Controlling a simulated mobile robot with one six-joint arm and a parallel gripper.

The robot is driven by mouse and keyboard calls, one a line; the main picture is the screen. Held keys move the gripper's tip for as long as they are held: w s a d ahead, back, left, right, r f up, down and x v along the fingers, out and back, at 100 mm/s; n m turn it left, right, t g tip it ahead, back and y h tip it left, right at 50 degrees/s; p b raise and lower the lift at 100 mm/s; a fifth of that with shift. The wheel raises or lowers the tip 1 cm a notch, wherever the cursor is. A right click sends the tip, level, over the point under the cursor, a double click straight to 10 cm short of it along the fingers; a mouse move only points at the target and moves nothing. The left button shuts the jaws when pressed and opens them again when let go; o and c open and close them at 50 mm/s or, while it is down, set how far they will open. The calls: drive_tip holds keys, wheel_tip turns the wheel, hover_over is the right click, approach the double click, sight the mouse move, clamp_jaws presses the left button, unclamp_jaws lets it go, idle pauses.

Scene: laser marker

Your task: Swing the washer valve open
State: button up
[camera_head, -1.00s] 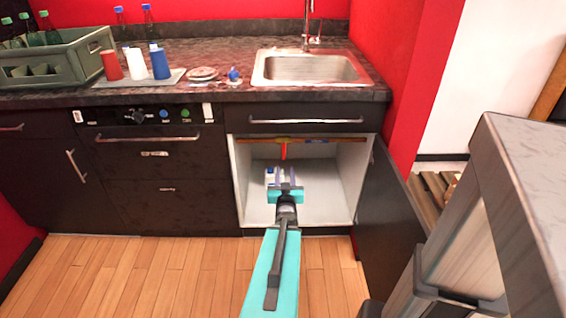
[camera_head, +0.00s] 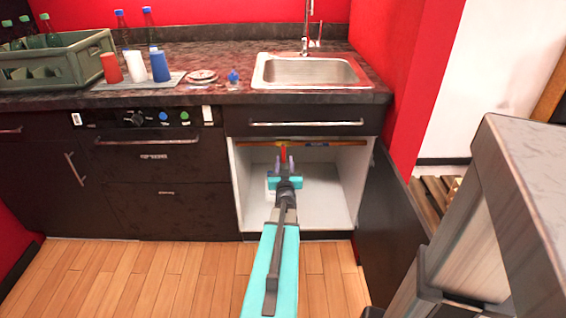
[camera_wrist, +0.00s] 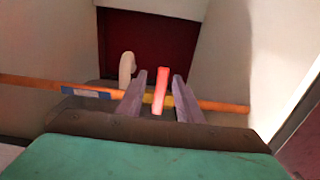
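The valve has a red lever handle (camera_head: 283,152) on a copper-coloured pipe (camera_head: 322,143) that crosses the top of the open cabinet under the sink. In the wrist view the red handle (camera_wrist: 161,90) looks nearly upright, tilted slightly, with a bit of yellow beside it on the pipe (camera_wrist: 225,106). My gripper (camera_head: 284,164) is inside the cabinet opening, just below the handle in the head view. In the wrist view its two purple fingers stand apart on either side of the handle, with gaps on both sides. My gripper is open; contact with the handle is not visible.
The white cabinet (camera_head: 345,180) has side walls close by, and its dark door (camera_head: 388,215) stands open at the right. A white object (camera_head: 270,181) is partly hidden behind my gripper. A pale curved pipe (camera_wrist: 127,68) is left of the handle. A drawer (camera_head: 300,121) lies above.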

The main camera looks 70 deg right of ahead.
drive_tip(key=shift+x, duration=1.1)
